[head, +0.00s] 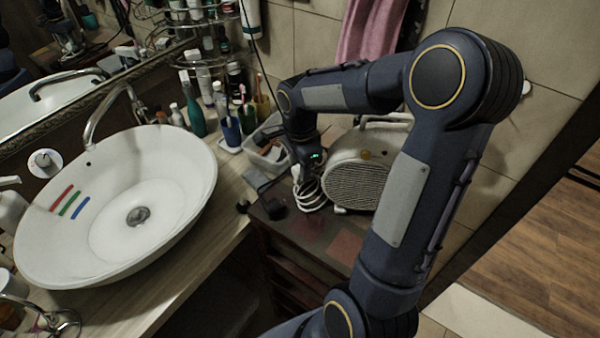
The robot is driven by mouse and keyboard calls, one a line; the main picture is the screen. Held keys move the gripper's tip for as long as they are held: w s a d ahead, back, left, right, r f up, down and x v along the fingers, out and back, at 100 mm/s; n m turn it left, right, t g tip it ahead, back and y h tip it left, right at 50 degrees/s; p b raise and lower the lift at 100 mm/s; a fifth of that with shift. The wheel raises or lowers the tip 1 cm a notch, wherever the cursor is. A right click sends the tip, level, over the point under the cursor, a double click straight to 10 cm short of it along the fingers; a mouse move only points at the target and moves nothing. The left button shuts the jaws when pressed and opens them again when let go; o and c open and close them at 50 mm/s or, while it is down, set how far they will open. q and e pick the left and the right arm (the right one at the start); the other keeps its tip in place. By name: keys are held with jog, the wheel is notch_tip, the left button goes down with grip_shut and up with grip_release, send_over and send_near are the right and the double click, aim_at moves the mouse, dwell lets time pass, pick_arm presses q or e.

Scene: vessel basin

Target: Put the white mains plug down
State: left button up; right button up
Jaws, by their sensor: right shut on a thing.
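My right gripper (301,178) points down over the dark wooden cabinet top (305,236), just left of a cream-coloured heater with a round grille (352,184). It is shut on the white mains plug, which the fingers mostly hide. A white coiled cable (310,196) shows right below the fingers. I cannot tell whether the coil touches the cabinet top. My left gripper is not in view.
A white oval basin (190,205) with coloured strips stands on the counter at left. A clear bin (266,150), cups with brushes and bottles stand behind. A small dark object (270,208) lies at the cabinet's left edge. The cabinet top's front is clear around a reddish square (345,247).

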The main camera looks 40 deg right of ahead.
aim_at(300, 187)
notch_tip(300, 187, down, 3)
jog(key=shift+f, duration=0.1)
jog(key=shift+f+b, duration=0.55)
jog(key=shift+b, duration=0.1)
jog(key=o, duration=1)
jog(key=shift+o, duration=0.2)
